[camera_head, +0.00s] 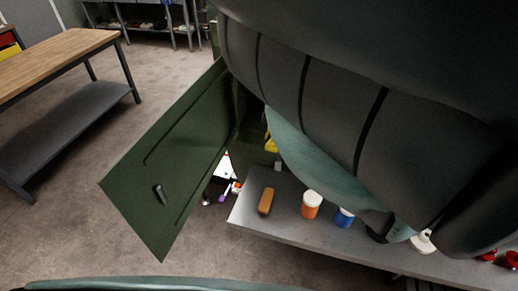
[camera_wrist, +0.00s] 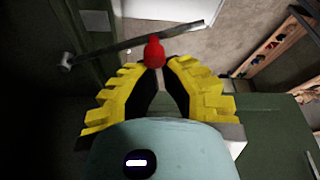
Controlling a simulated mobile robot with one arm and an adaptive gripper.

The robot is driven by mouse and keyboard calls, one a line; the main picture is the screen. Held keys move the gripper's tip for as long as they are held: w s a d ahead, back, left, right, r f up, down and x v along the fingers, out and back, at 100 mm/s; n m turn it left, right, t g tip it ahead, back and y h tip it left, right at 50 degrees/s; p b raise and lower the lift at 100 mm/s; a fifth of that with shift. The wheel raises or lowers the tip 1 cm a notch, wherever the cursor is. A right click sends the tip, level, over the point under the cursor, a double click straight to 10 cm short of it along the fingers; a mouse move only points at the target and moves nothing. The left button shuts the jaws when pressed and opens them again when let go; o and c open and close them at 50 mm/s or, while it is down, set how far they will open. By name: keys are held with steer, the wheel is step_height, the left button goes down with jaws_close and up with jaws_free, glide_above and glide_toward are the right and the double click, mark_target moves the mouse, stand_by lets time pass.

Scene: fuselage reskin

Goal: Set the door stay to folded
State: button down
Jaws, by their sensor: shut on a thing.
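The door stay (camera_wrist: 112,48) is a thin grey bar in the wrist view. It runs from a pivot at the left on a dark green frame, up and right past my fingertips. A red knob (camera_wrist: 154,50) stands at the bar, between the tips of my gripper (camera_wrist: 153,68). My yellow ridged fingers are shut on this knob. In the head view the green cabinet door (camera_head: 175,165) stands wide open with a small handle on it. A bit of my yellow finger shows by the cabinet opening; the stay and knob are hidden there by my arm.
A grey shelf (camera_head: 290,222) under my arm bears an orange block (camera_head: 266,201), an orange jar (camera_head: 311,207) and a blue jar (camera_head: 344,218). A wooden-topped workbench (camera_head: 55,62) stands at the left. The floor between bench and door is clear.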

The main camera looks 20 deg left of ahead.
steer(key=shift+w+d, duration=0.3)
steer(key=shift+d, duration=0.4)
steer(key=shift+s, duration=0.1)
